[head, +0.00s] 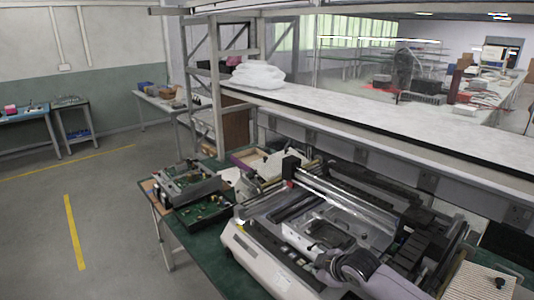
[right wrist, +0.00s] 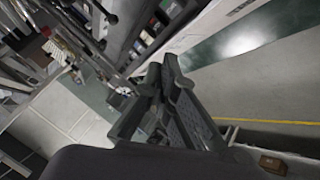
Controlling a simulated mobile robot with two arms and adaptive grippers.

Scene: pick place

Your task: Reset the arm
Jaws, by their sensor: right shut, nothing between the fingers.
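My right gripper (right wrist: 160,78) shows in the right wrist view with its dark fingers together and nothing held between them. In the head view my grey right arm comes in at the lower edge, in front of the large white and black machine (head: 262,262). I cannot tell from this view whether the arm touches the machine. My left gripper is not in view.
The machine stands on a green-topped table (head: 196,243) beside green circuit boards (head: 200,207). A long white shelf (head: 350,103) with a white bag (head: 257,75) runs behind it. The floor at left, with a yellow line (head: 74,232), is clear.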

